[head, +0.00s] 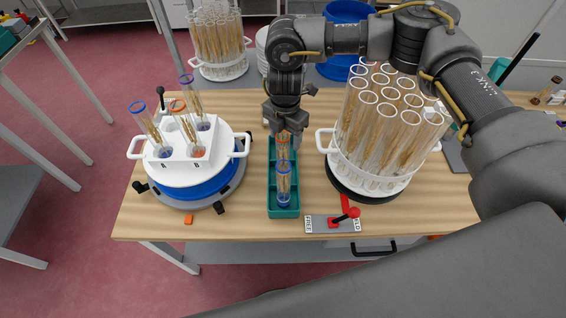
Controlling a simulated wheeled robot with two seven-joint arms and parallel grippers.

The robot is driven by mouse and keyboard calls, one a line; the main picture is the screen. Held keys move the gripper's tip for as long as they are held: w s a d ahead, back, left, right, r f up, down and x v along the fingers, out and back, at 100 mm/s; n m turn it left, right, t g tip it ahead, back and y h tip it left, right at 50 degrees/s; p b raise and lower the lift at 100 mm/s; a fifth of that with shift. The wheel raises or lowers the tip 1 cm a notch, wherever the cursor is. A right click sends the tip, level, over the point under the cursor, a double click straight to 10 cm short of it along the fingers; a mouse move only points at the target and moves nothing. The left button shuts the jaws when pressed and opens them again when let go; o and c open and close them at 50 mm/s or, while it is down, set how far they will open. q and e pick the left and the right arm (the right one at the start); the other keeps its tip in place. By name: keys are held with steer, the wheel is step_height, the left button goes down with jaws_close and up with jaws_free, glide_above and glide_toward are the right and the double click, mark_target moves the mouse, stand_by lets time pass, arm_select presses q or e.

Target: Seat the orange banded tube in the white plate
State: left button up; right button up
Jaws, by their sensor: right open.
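The white plate (180,176) sits on a blue round base at the left, with a raised white block (177,158) on it. A blue banded, an orange banded (184,122) and a purple banded tube lean in that block. Another orange banded tube (283,150) stands in the green rack (283,212) at the middle, behind a blue banded tube (284,180). My right gripper (287,126) is open and points down at the back of the rack, close by this orange banded tube. Its fingers partly hide the rack's back. My left gripper is not in view.
A white round carrier (338,166) full of clear tubes stands right of the rack, below my right arm. A lever with a red knob (353,212) is at the front edge. A small orange block (188,219) lies front left. Another full tube carrier (222,72) stands behind.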

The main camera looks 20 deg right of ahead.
mark_target(283, 148)
steer(key=shift+w+f, duration=0.1)
steer(key=shift+f, duration=0.25)
steer(key=shift+a+f, duration=0.1)
step_height(283, 148, down, 4)
steer(key=p, duration=0.3)
steer(key=shift+w+a+f, duration=0.15)
steer(key=shift+f, duration=0.4)
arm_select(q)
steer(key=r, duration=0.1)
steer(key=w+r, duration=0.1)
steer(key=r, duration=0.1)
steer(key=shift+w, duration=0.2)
arm_select(e)
steer(key=c, duration=1.3)
